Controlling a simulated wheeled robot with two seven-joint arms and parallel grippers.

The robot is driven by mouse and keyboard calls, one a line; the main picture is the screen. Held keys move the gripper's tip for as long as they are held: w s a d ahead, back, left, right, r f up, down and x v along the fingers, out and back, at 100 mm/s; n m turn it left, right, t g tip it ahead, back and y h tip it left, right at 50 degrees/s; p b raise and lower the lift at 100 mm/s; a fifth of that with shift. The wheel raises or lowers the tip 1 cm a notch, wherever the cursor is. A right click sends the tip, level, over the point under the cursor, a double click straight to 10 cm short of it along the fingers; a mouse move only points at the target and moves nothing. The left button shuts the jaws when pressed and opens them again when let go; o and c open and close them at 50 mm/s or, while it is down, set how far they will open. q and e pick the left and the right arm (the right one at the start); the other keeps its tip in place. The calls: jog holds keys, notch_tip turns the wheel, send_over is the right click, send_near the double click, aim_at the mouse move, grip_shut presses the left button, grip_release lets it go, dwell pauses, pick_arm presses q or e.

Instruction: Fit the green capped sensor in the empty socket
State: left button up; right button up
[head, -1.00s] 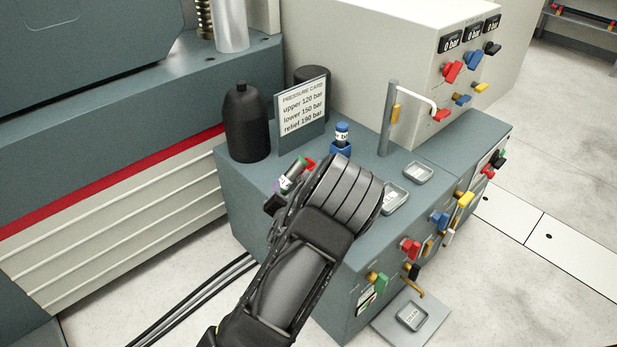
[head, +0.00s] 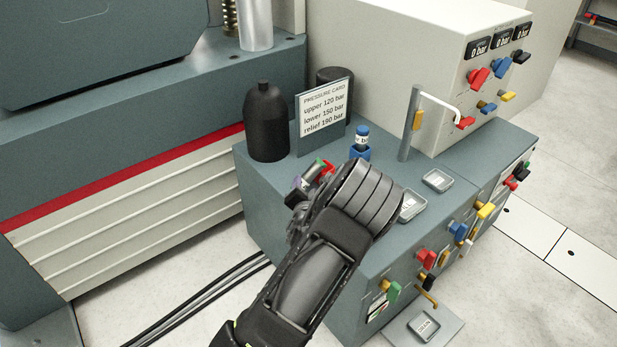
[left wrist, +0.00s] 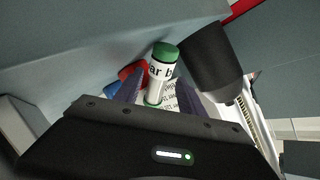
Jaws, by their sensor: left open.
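The green capped sensor shows in the left wrist view (left wrist: 160,75) as a white cylinder with dark print and a green cap. It lies between the two purple-tinted fingers of my left gripper (left wrist: 157,95), which is open around it. In the head view the left gripper (head: 302,188) is over the near-left part of the cabinet top, its wrist hiding much of the sensor. A red block (head: 328,167) shows just behind; I cannot tell whether it is an empty socket. A blue capped sensor (head: 362,134) stands in a blue socket (head: 360,153). My right gripper is out of view.
A black bottle (head: 267,122) and a pressure card (head: 324,112) stand behind the gripper. Small grey trays (head: 437,181) lie to the right on the cabinet top (head: 395,172). A grey post with a white handle (head: 410,125) rises there. Coloured valve knobs line the cabinet front.

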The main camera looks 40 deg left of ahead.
aim_at(306, 183)
pick_arm(q)
jog(key=x, duration=0.5)
jog(key=shift+w+b, duration=0.2)
jog(key=shift+b, duration=0.15)
jog(key=shift+c, duration=0.2)
grip_shut()
dwell(0.4)
